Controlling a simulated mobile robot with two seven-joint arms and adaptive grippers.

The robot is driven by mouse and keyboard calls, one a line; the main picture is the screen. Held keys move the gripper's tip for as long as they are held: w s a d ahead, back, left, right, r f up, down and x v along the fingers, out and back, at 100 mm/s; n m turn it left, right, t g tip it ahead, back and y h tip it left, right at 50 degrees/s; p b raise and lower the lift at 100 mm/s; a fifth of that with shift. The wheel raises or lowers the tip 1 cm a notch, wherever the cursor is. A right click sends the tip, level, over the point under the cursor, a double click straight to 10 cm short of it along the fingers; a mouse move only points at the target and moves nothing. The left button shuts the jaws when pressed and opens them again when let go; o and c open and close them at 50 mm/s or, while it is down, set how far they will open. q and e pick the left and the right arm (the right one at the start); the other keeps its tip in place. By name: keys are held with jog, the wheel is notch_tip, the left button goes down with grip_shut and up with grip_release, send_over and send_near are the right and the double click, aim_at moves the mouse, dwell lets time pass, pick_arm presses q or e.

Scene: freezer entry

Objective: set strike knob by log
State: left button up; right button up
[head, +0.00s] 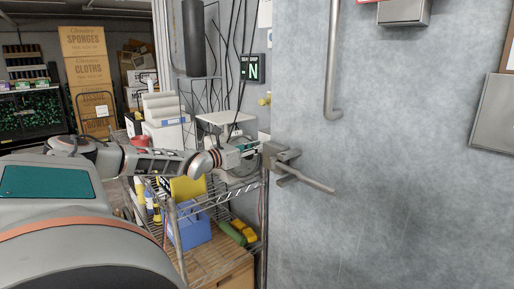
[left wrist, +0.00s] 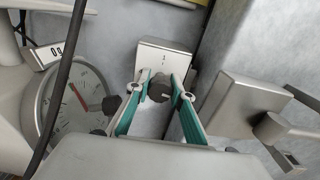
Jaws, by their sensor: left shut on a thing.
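The dark round strike knob (left wrist: 160,90) sits on a pale box (left wrist: 164,58) with small dark marks on its face. My left gripper (left wrist: 160,92) has its two green-lined fingers on either side of the knob and is shut on it. A small light mark shows on the knob's face. In the head view my left gripper (head: 254,148) reaches to the edge of the grey door, beside the latch; the knob is hidden there. A small black panel (head: 252,68) above shows a large lit "N"; its smaller text is hard to read. My right gripper is out of view.
The metal door (head: 390,190) has a lever handle (head: 305,178) just right of my gripper and a vertical bar (head: 332,60). A wire shelf (head: 205,235) with bottles and a blue bin stands below. A round gauge (left wrist: 75,100) and a dark cable lie left in the wrist view.

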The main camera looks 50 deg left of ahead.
pick_arm(q)
jog(key=shift+n, duration=0.6)
jog(key=o, duration=1.1)
jog(key=shift+o, duration=0.2)
jog(key=shift+s, duration=0.1)
jog(key=s, duration=1.2)
jog(key=shift+w+f, duration=0.1)
jog(key=shift+w, duration=0.05)
